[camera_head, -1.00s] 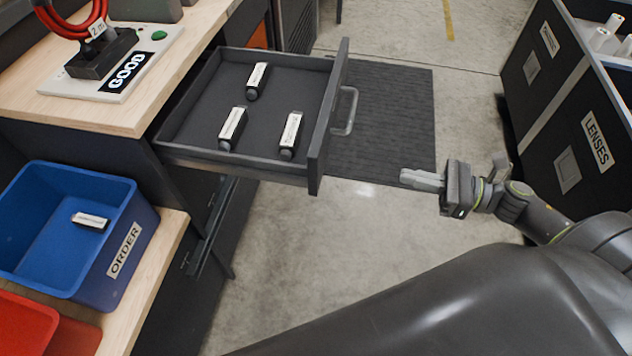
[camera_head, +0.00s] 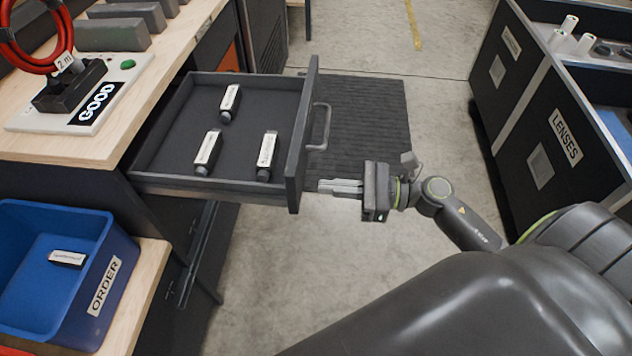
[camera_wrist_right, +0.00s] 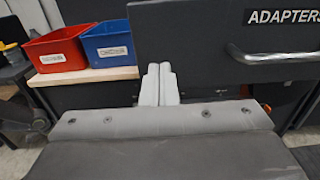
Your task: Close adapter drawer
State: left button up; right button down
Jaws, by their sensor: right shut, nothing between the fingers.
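The adapter drawer (camera_head: 150,180) is pulled out from the workbench and stands open in the head view. Three small labelled adapters (camera_head: 208,150) lie inside it. Its front panel (camera_head: 302,140) has a bar handle (camera_head: 321,127). In the right wrist view the front panel (camera_wrist_right: 190,40) reads ADAPTERS and its handle (camera_wrist_right: 270,56) is at the right. My right gripper (camera_head: 322,186) is shut and empty, fingertips close to the outer face of the panel, below the handle; I cannot tell whether they touch. My left gripper is not in view.
A blue ORDER tote (camera_head: 112,235) holding one adapter (camera_head: 68,258) stands on the lower shelf at left. A red tote (camera_wrist_right: 55,48) is beside it. A LENSES case (camera_head: 520,110) stands at the right. Open floor (camera_head: 440,100) lies between.

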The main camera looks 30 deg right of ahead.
aim_at(300, 185)
jog(key=shift+w+a+r, duration=0.1)
jog(key=shift+w+a, duration=0.3)
jog(key=shift+a, duration=0.15)
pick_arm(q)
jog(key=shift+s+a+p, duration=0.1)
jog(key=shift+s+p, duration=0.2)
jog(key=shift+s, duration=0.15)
pick_arm(e)
jog(key=shift+x, duration=1.1)
